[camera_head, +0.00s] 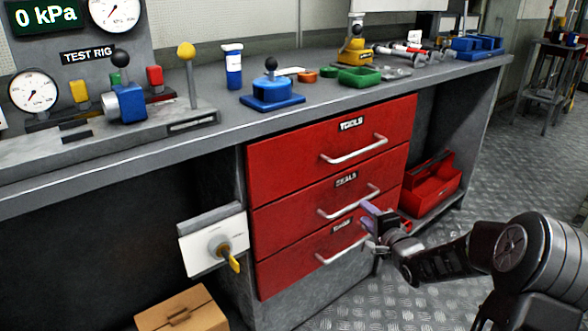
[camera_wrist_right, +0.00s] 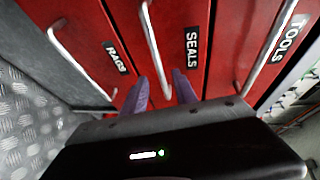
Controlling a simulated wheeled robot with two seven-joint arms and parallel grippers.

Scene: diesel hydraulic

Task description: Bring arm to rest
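My right gripper (camera_head: 370,216) is in front of the red drawer unit, near the right end of the SEALS drawer handle (camera_head: 348,202). In the right wrist view its two purple fingers (camera_wrist_right: 160,78) are apart, with the lower end of the SEALS handle (camera_wrist_right: 153,45) appearing between them; I cannot tell whether they touch it. Nothing is seen held. The TOOLS drawer (camera_head: 300,158), SEALS drawer (camera_head: 290,207) and RAGS drawer (camera_head: 290,266) look closed. The RAGS handle (camera_wrist_right: 75,55) and TOOLS handle (camera_wrist_right: 272,50) lie either side. My left gripper is out of view.
The workbench (camera_head: 215,150) carries a test rig (camera_head: 60,150), a blue valve block (camera_head: 272,95) and a green tray (camera_head: 359,76). A red toolbox (camera_head: 432,187) stands on the shelf right of the drawers. A cardboard box (camera_head: 183,312) and a yellow-handled switch panel (camera_head: 200,258) are at left.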

